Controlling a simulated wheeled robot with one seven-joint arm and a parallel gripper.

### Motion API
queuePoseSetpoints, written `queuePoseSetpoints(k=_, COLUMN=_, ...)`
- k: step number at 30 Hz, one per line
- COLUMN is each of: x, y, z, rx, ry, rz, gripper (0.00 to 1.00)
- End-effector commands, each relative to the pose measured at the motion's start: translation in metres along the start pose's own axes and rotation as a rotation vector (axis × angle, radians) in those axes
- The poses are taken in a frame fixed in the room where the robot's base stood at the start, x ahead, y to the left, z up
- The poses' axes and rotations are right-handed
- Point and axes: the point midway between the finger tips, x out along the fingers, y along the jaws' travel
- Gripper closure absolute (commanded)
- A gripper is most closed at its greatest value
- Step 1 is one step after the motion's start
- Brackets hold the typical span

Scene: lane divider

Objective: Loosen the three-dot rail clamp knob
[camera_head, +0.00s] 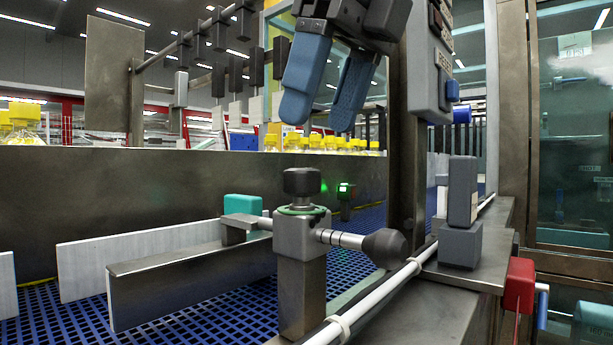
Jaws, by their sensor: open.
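A grey rail clamp block (301,236) sits on a square metal post (302,295) in the front middle. A dark round knob (302,182) stands on its top above a green ring (303,210). A rod with pale bands (343,239) runs right from the block to a dark bulb-shaped knob (385,247). I cannot make out a three-dot mark on either knob. My gripper (320,113) hangs above the clamp with its two blue fingers apart, pointing down, empty. It touches nothing that I can see.
Metal-and-white lane rails (190,280) stand on a blue mesh conveyor (215,315) at left. A tall metal post (408,130) rises behind the bulb knob. A grey block (460,245) stands on the right ledge, near a red box (518,285). Yellow-capped bottles (318,141) line the back.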

Motion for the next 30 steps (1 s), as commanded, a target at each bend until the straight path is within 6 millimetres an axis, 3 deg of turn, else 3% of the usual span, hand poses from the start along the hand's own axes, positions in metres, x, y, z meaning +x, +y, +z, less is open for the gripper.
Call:
queuePoseSetpoints(k=9, x=0.048, y=0.001, z=-0.001, rx=-0.001, ry=0.0, rz=0.007, gripper=0.35)
queuePoseSetpoints(k=15, x=0.069, y=0.001, z=-0.001, rx=0.001, ry=0.0, rz=0.005, gripper=0.35)
queuePoseSetpoints(k=26, x=0.074, y=0.001, z=0.0, rx=0.0, ry=-0.001, rz=0.005, gripper=0.35)
queuePoseSetpoints(k=30, x=0.074, y=0.001, z=0.0, rx=0.0, ry=-0.001, rz=0.005, gripper=0.48)
